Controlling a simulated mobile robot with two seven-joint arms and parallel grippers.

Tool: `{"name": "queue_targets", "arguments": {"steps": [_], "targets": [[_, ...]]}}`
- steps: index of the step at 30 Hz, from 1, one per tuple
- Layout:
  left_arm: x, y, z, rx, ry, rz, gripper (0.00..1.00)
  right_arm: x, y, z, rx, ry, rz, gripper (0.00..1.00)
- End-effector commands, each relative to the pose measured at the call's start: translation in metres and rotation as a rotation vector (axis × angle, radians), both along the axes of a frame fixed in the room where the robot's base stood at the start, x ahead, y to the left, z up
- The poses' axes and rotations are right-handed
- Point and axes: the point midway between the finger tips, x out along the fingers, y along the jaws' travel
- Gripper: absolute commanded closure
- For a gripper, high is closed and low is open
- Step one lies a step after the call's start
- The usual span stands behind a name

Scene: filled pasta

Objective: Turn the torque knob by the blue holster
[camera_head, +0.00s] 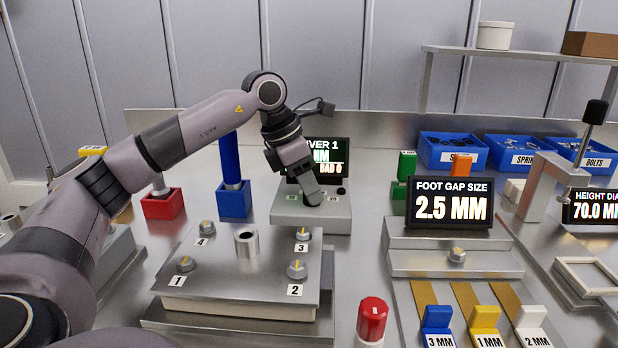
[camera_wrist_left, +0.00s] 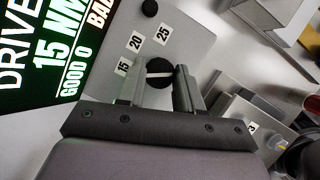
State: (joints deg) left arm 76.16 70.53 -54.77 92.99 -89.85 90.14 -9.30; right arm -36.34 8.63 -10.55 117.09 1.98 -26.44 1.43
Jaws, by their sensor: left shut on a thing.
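The torque knob (camera_wrist_left: 159,73) is a dark round dial with a white pointer line, on a grey control box (camera_head: 284,212). In the left wrist view it sits between the fingers of my left gripper (camera_wrist_left: 160,88), which is shut on it. The pointer line lies roughly level, its left end toward the 15 label; labels 20 and 25 are above. In the head view my left gripper (camera_head: 308,196) reaches down onto the box and hides the knob. The blue holster (camera_head: 234,204) stands left of the box with a blue driver upright in it. The display (camera_wrist_left: 45,45) reads 15 NM.
A metal plate (camera_head: 215,268) with several numbered bolts lies in front of the box. A red holster (camera_head: 163,205) stands left of the blue one. A foot gap display (camera_head: 450,204) stands right. A red-capped cylinder (camera_head: 372,318) is at the front.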

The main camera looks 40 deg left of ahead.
Motion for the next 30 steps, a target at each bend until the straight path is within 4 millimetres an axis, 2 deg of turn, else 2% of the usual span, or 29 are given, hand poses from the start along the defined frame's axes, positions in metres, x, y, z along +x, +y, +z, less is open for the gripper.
{"name": "queue_targets", "arguments": {"steps": [3, 10, 25, 26, 27, 30], "targets": [[0.0005, 0.0010, 0.0026, -0.001, -0.001, -0.056, 0.95, 0.0002, -0.0005, 0.0070, -0.003, -0.006, 0.001, 0.57], [0.0009, 0.0010, 0.0020, 0.000, -0.003, -0.126, 0.95, -0.0027, -0.0023, 0.0064, -0.010, 0.001, -0.001, 0.57], [0.0011, 0.0012, 0.0015, 0.000, -0.005, -0.143, 0.95, -0.0049, -0.0035, 0.0022, -0.011, 0.008, -0.004, 0.57], [0.0011, 0.0012, 0.0015, 0.000, -0.005, -0.143, 0.55, -0.0048, -0.0035, 0.0022, -0.011, 0.007, -0.004, 0.57], [0.0011, 0.0012, 0.0015, 0.000, -0.005, -0.143, 0.42, -0.0047, -0.0034, 0.0026, -0.010, 0.007, -0.004, 0.57], [0.0010, 0.0011, 0.0011, 0.001, -0.004, -0.143, 0.39, -0.0041, -0.0032, 0.0038, -0.009, 0.004, -0.005, 0.57]]}}
